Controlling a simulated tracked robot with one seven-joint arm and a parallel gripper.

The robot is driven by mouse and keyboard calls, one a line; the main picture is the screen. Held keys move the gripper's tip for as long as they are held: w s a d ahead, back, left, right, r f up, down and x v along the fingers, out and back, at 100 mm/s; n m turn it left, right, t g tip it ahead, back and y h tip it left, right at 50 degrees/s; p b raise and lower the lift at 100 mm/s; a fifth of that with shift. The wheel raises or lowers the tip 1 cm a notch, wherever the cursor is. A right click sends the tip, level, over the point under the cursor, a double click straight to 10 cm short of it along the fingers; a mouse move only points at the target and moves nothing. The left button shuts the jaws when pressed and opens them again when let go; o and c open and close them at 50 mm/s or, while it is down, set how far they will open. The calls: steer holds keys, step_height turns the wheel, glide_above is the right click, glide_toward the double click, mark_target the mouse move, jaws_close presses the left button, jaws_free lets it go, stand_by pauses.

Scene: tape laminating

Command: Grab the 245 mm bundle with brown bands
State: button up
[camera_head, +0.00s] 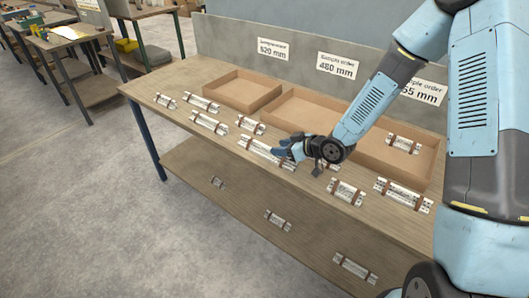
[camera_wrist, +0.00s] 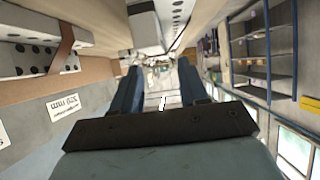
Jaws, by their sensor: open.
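Several bundles of pale strips with brown bands lie on the workbench, among them a long one (camera_head: 260,151) beside my gripper, a short one (camera_head: 345,192) and one at the front right (camera_head: 403,196). No bundle shows a readable length, so I cannot tell which is 245 mm. My gripper (camera_head: 287,152) is low over the middle of the bench. In the wrist view its two blue fingers (camera_wrist: 160,80) are apart, with nothing clearly held. A brown-banded bundle (camera_wrist: 38,62) shows large at the left there.
Open cardboard trays (camera_head: 237,109) line the back of the wooden workbench (camera_head: 146,92); the right one contains a bundle (camera_head: 403,144). Signs (camera_head: 337,65) stand behind. More bundles (camera_head: 277,220) lie on the lower shelf. Other benches stand at the far left.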

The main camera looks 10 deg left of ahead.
mark_target(266, 152)
steer(key=x, duration=0.5)
steer(key=shift+r, duration=0.1)
jaws_close()
stand_by(0.4)
